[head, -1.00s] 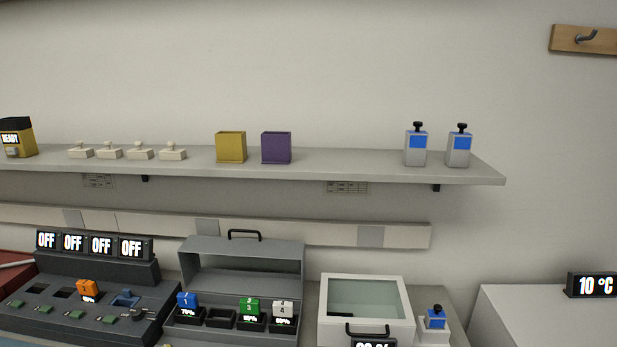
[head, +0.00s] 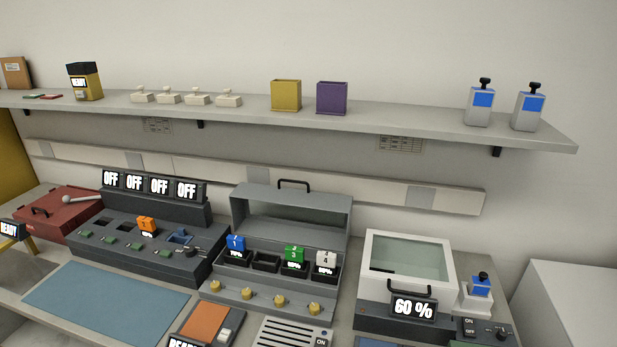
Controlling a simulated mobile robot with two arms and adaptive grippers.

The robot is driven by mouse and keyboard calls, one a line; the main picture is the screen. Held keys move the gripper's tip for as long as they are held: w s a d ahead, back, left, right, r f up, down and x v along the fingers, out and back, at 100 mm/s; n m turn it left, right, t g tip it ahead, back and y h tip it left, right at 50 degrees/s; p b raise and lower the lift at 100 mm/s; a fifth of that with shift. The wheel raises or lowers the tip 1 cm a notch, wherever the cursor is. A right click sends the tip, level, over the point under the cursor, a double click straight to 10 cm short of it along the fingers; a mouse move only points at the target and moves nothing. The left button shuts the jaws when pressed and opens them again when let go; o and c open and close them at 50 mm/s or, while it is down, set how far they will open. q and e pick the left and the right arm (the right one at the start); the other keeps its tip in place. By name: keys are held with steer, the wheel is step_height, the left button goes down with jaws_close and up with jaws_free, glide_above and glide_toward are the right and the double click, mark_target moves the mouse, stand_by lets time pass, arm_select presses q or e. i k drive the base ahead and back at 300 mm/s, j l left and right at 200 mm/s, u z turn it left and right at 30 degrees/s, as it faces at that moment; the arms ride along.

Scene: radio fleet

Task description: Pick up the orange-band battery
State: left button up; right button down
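A small orange block-shaped battery (head: 146,223) sits in a slot of the dark charger (head: 125,250) at the left, with a small white readout below it. The charger has several "OFF" displays (head: 150,184) along its back. Blue (head: 236,242), green (head: 294,254) and white (head: 326,259) numbered batteries stand in the grey rack (head: 273,282) to the right, where one slot between blue and green is empty. Neither of my grippers shows in the head view.
A blue mat (head: 120,300) lies clear in front of the charger. A red toolbox (head: 58,212) is at the left. A glass-lidded box (head: 408,262) reading 60 % stands right. The shelf (head: 400,125) above holds bins (head: 286,96) and blue-labelled bottles (head: 480,104).

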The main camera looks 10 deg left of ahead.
mark_target(148, 226)
steer(key=u, duration=1.3)
steer(key=i+j+z, duration=0.1)
steer(key=j, duration=0.45)
steer(key=i+j+z, duration=0.15)
steer(key=j, duration=0.45)
